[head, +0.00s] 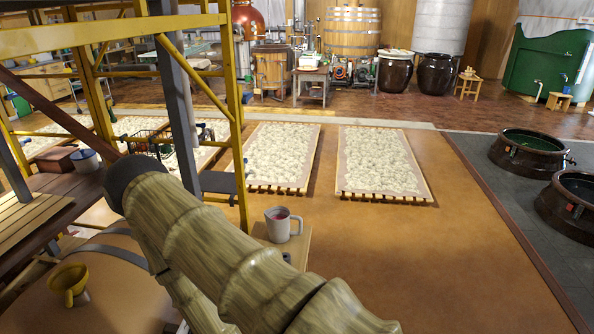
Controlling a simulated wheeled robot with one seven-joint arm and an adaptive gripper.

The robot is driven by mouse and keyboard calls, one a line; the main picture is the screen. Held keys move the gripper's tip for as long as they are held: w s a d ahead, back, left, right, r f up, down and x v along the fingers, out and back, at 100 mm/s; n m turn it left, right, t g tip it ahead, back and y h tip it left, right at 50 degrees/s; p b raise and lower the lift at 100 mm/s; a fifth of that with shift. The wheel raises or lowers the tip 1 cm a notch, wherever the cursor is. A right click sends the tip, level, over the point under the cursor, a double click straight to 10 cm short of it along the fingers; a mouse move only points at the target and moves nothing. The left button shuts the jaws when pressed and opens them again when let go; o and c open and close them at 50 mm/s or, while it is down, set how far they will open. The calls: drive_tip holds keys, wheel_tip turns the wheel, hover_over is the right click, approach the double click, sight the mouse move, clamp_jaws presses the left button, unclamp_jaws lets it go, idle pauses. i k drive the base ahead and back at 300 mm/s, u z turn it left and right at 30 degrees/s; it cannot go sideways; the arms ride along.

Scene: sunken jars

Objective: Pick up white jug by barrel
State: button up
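The white jug (278,226) stands upright on a small wooden surface near the middle of the head view. Its handle points right and something red shows inside its mouth. A large rounded tan body with a grey hoop, apparently a barrel (122,296), lies at the lower left, left of the jug. A yellow funnel (70,283) sits on it. A thick wood-patterned arm, apparently mine, crosses the foreground and hides part of the barrel and of the jug's stand. I cannot make out my gripper or its fingers in this view.
A yellow metal frame (238,120) stands upright just behind and left of the jug. Two low pallets (283,155) (382,165) with pale contents lie beyond. Sunken dark jars (528,152) (570,203) are at the right. The brown floor right of the jug is clear.

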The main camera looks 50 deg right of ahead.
sight(277, 218)
drive_tip(key=z, duration=1.55)
drive_tip(key=k, duration=0.5)
drive_tip(key=z, duration=1.45)
drive_tip(key=i, duration=1)
drive_tip(key=u, duration=2.1)
